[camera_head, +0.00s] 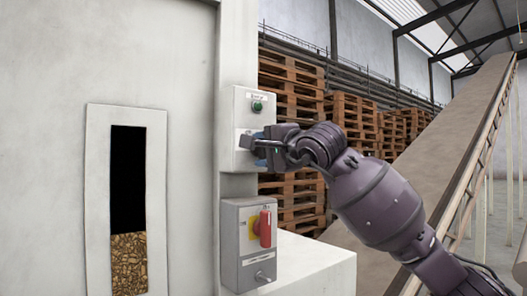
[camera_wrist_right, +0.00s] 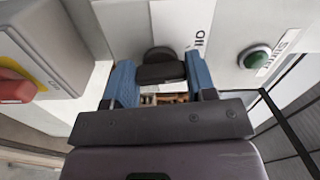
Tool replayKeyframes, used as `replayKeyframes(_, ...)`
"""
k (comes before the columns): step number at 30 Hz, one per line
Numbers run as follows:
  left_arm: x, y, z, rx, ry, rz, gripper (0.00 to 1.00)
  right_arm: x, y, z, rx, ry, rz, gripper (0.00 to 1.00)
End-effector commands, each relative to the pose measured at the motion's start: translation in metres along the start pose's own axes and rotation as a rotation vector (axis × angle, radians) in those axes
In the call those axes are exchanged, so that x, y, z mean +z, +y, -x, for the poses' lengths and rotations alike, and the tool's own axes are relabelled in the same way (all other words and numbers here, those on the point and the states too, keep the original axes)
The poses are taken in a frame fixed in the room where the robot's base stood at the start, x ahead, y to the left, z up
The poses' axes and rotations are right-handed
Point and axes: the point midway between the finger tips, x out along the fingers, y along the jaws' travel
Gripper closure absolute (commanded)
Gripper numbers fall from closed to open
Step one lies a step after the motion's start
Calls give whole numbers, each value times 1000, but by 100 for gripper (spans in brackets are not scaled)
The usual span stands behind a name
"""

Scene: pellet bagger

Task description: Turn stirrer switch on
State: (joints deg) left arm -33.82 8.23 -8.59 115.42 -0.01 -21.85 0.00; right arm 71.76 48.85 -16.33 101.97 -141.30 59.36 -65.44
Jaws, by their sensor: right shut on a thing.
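The stirrer switch is a black rotary knob (camera_wrist_right: 160,68) on the front of a pale grey control box (camera_head: 243,105). My right gripper (camera_head: 258,148) is at the lower part of this box. In the right wrist view, its two blue fingers (camera_wrist_right: 160,75) are on either side of the knob and shut on it. In the head view the gripper hides the knob. A white label (camera_wrist_right: 182,22) lies beside the knob, partly cut off by the picture edge. My left gripper is in neither view.
A green button (camera_head: 257,106) is above the knob on the same box. Below is a grey box (camera_head: 230,245) with a red handle (camera_head: 265,229) on a yellow plate. A sight window (camera_head: 128,185) shows pellets. Pallets (camera_head: 290,85) and a conveyor (camera_head: 440,130) stand behind.

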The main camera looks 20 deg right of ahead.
Motion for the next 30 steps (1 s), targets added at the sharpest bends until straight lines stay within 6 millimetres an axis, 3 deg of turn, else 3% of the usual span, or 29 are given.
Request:
replayKeyframes(15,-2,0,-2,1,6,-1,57,0,-1,0,1,-1,-454,73)
replayKeyframes(30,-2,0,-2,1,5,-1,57,-1,-2,0,1,1,-647,73)
